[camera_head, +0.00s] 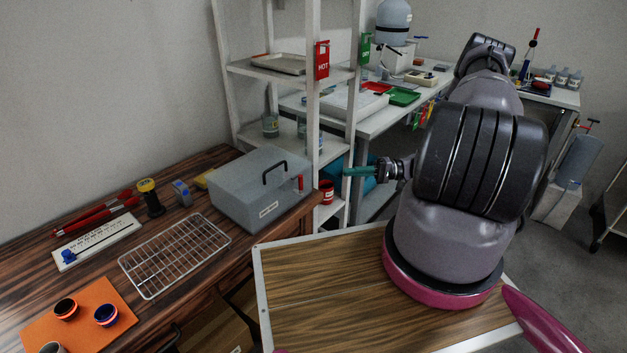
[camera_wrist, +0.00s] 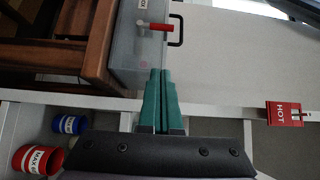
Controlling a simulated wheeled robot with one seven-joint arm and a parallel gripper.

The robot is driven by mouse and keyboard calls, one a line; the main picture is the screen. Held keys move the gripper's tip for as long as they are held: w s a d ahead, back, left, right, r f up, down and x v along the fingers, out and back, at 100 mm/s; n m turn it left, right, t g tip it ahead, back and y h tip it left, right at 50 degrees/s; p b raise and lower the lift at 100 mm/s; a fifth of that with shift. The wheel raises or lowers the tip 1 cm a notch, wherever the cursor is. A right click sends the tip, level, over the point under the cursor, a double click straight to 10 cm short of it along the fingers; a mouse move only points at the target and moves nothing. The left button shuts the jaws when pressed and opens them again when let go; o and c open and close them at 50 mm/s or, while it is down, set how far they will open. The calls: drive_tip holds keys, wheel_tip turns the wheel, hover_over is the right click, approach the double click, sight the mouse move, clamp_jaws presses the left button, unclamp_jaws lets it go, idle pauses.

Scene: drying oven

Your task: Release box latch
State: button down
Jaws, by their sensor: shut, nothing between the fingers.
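The box (camera_head: 255,190) is a translucent grey case with a black handle on its lid, standing at the right end of the dark wooden table. Its latch (camera_head: 300,183) is a small red lever on the right-hand side. In the wrist view the red latch (camera_wrist: 160,27) shows on the box wall (camera_wrist: 140,62), above the fingertips. My gripper (camera_head: 345,171) has teal fingers and is to the right of the box, apart from the latch. In the wrist view my gripper (camera_wrist: 160,72) has its fingers together, with nothing between them.
A white shelf rack (camera_head: 313,120) stands behind the box, with a red HOT tag (camera_head: 322,60). A wire rack (camera_head: 175,255) and an orange mat (camera_head: 80,318) with cups lie on the table. A red jar (camera_wrist: 36,159) shows at lower left in the wrist view.

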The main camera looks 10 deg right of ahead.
approach(301, 186)
drive_tip(key=w+a, duration=0.3)
drive_tip(key=a, duration=0.2)
drive_tip(key=shift+a+r, duration=0.35)
drive_tip(key=shift+r, duration=0.1)
drive_tip(key=shift+r, duration=0.1)
drive_tip(key=shift+s+a+n+h, duration=0.1)
drive_tip(key=shift+a+n+h, duration=0.05)
drive_tip(key=shift+n+h, duration=0.15)
